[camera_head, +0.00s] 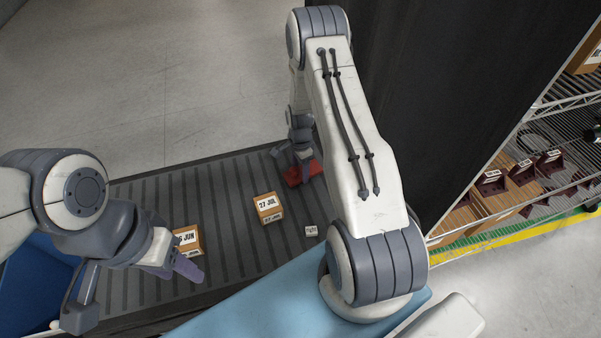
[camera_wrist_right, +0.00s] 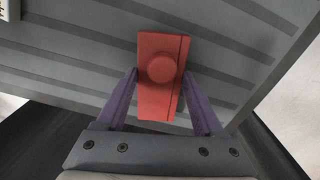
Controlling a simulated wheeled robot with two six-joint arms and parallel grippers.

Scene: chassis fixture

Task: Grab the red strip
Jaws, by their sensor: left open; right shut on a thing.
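The red strip (camera_head: 302,174) shows at the far right end of the grey ribbed surface (camera_head: 222,190) in the head view, partly hidden by my right arm. In the right wrist view the red strip (camera_wrist_right: 161,80) has a round raised knob in its middle. My right gripper (camera_wrist_right: 163,85) is shut on the red strip, with one purple finger on either side of it. In the head view my right gripper (camera_head: 290,165) is small and partly hidden. My left gripper (camera_head: 185,272) is open near a box labelled JUN (camera_head: 187,241) at the front left.
A box labelled 27 JUL (camera_head: 268,207) stands mid-surface, and a small white labelled block (camera_head: 311,231) lies nearer the front. A wire shelf (camera_head: 500,205) with boxes and brown parts stands at the right, beside a dark panel (camera_head: 440,80). A blue surface (camera_head: 255,300) is in front.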

